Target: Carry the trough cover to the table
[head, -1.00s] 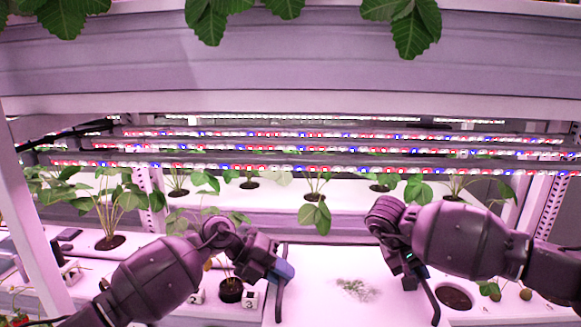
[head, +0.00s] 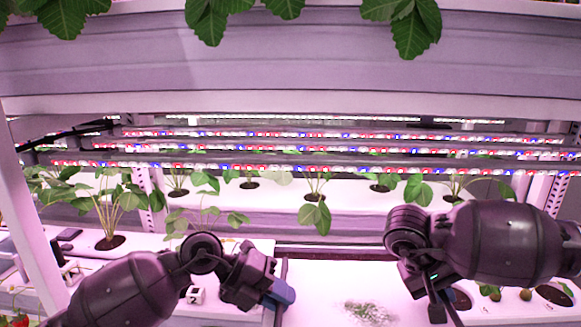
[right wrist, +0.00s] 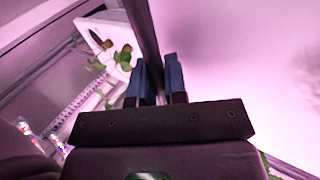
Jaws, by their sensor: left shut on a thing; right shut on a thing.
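The trough cover (head: 325,285) is a flat white panel with a dark bar handle on each side and a small green-grey patch on top. My left gripper (head: 282,293) is shut on its left handle. My right gripper (head: 438,298) is on the right side. In the right wrist view the blue fingertips of my right gripper (right wrist: 157,80) are shut around the dark handle bar (right wrist: 141,30), with the pale cover (right wrist: 235,60) beside it. The near edge of the cover is cut off in the head view. No table shows clearly.
Rack trays with plants stand to the left (head: 110,243) and behind (head: 320,193). LED bars (head: 330,166) hang over the back tray. A white numbered cube (head: 196,295) stands left of the cover. A rack post (head: 35,225) rises at the left.

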